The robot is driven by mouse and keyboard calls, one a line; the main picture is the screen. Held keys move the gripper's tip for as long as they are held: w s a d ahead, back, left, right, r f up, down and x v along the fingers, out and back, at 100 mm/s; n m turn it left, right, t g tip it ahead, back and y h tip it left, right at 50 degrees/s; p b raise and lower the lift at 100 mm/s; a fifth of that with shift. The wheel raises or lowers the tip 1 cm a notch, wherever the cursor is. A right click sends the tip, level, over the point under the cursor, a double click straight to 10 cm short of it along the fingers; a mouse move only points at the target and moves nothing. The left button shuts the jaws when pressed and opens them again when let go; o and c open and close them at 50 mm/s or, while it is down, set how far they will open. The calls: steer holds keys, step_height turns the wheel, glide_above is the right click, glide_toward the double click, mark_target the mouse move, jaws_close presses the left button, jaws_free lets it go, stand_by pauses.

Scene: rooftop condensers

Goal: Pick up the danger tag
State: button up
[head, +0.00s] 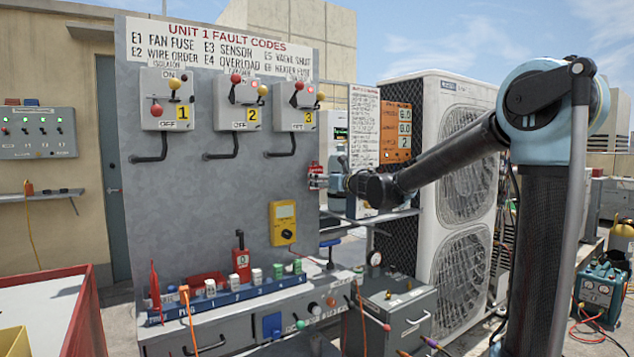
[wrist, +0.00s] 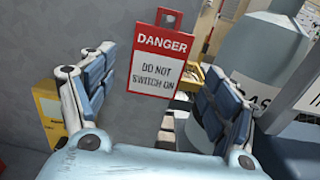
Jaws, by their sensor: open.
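The danger tag (wrist: 161,52) is a red and white card reading "DANGER DO NOT SWITCH ON", with a red loop at its top. In the wrist view it hangs upright in front of the grey panel, in the gap between my fingers. In the head view the tag (head: 315,175) is small, at the right edge of the panel. My gripper (wrist: 152,72) is open and empty, one finger on each side of the tag in the picture. I cannot tell how far the tag lies beyond the fingertips. In the head view my gripper (head: 334,178) is beside the tag, partly hidden by my arm.
The grey panel (head: 215,190) carries three isolator switches and a yellow meter (head: 283,223). A grey cylinder (wrist: 258,55) stands close to the right finger in the wrist view. A white condenser (head: 430,110) stands behind my arm. A workbench (head: 250,315) with small tools is below.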

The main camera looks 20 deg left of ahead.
steer(key=shift+x, duration=2.5)
steer(key=shift+c, duration=0.2)
steer(key=c, duration=1)
